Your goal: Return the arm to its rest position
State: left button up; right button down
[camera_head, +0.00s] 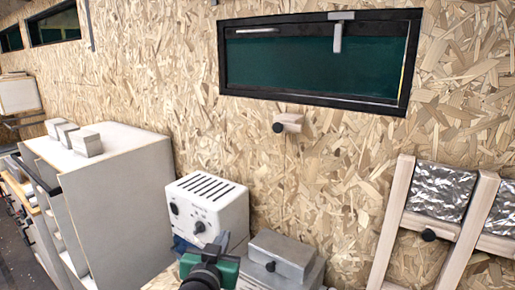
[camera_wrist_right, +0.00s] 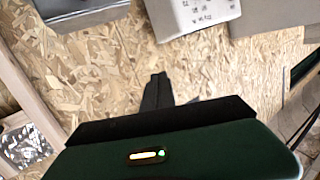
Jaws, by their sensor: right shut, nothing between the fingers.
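My right gripper (camera_wrist_right: 158,80) shows in the right wrist view as two dark fingers closed together with nothing between them. Behind them is its green and black housing with a small lit indicator. In the head view, a green and black part of my right arm (camera_head: 226,270) shows at the bottom edge, in front of the white box with dials and the grey metal box. The fingertips are hard to make out there. My left gripper and arm are in neither view.
A white slotted box with dials (camera_head: 207,208) and a grey metal box (camera_head: 284,255) stand near the arm. A grey cabinet (camera_head: 110,200) is at left. A wooden frame (camera_head: 392,225) leans at right. The chipboard wall (camera_head: 330,160) has a dark window (camera_head: 310,62) and a peg (camera_head: 289,123).

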jog(key=s+d+f+n+g+y, duration=0.2)
jog(key=s+d+f+n+g, duration=0.1)
jog(key=d+f, duration=0.5)
jog(key=s+d+f+n+g+y, duration=0.25)
jog(key=d+f, duration=0.25)
jog(key=f, duration=0.5)
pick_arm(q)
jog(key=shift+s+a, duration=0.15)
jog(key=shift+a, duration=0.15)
pick_arm(e)
jog(key=s+d+f+m+g+h, duration=0.1)
jog(key=s+d+f+g, duration=0.3)
jog(key=s+d, duration=0.3)
jog(key=s+d+f+m+g+h, duration=0.1)
jog(key=s+d+f+g, duration=0.3)
jog(key=s, duration=0.8)
jog(key=d+f+m, duration=0.1)
jog(key=d+f, duration=0.1)
jog(key=d, duration=0.1)
jog(key=shift+f, duration=0.2)
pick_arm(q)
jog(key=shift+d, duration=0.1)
pick_arm(e)
jog(key=shift+s+d+h, duration=0.1)
jog(key=shift+d+h, duration=0.1)
jog(key=shift+h, duration=0.05)
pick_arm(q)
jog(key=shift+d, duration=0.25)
pick_arm(e)
jog(key=shift+d, duration=0.2)
